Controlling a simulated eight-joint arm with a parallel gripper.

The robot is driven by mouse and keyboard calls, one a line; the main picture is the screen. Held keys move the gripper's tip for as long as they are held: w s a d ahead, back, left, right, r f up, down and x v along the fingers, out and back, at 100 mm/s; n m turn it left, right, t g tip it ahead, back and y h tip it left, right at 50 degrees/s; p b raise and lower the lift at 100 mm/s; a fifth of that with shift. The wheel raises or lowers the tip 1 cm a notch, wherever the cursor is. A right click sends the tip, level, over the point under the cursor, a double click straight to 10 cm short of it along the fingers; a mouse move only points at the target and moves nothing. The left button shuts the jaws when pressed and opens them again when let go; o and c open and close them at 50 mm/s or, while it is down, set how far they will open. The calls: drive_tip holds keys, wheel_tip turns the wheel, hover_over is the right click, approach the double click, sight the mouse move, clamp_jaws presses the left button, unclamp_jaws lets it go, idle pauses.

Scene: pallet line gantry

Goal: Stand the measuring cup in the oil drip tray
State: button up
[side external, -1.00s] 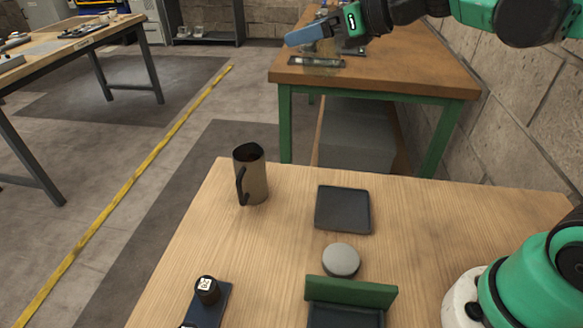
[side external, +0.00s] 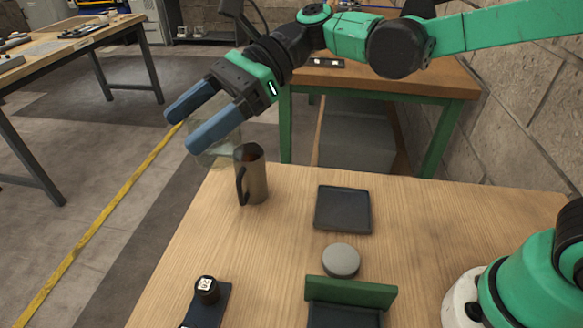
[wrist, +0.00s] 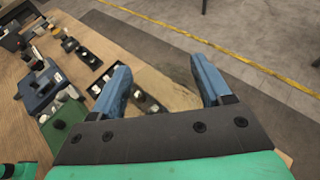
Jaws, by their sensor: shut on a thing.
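The measuring cup (side external: 222,150) is a clear, faint vessel under my fingers in the side view, and its outline is hard to see. My gripper (side external: 185,130) is shut on it and holds it in the air by the table's far left corner, close to a dark mug. The cup's exact tilt cannot be told. In the wrist view my blue fingers (wrist: 160,72) stand apart, and the cup is not clear between them. A dark, square, shallow tray (side external: 343,208), seemingly the oil drip tray, lies empty on the table to the right of my gripper.
The brown-grey mug (side external: 257,182) with a black handle stands upright left of the tray. A grey round puck (side external: 341,260), a green-backed holder (side external: 350,291) and a small dark labelled bottle (side external: 207,290) are nearer. Bare wood lies between mug and tray.

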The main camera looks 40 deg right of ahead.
wheel_tip(320, 180, down, 19)
drive_tip(key=shift+f, duration=0.1)
idle(0.5)
drive_tip(key=o, duration=1.4)
drive_tip(key=shift+f, duration=0.1)
drive_tip(key=shift+c, duration=0.2)
drive_tip(key=s+d+r+n+t+h, duration=0.2)
drive_tip(key=d+r+n+h, duration=0.1)
drive_tip(key=d+n, duration=0.3)
drive_tip(key=s+d+r+n+t+h, duration=0.2)
drive_tip(key=d+n+h, duration=0.4)
drive_tip(key=d, duration=0.3)
drive_tip(key=s+d+r+n+t+h, duration=0.2)
drive_tip(key=d+r+n+t+h, duration=0.1)
drive_tip(key=d, duration=0.5)
wheel_tip(320, 180, up, 3)
drive_tip(key=n+h, duration=0.1)
drive_tip(key=n, duration=0.1)
drive_tip(key=shift+f+n, duration=0.15)
drive_tip(key=shift+n, duration=0.25)
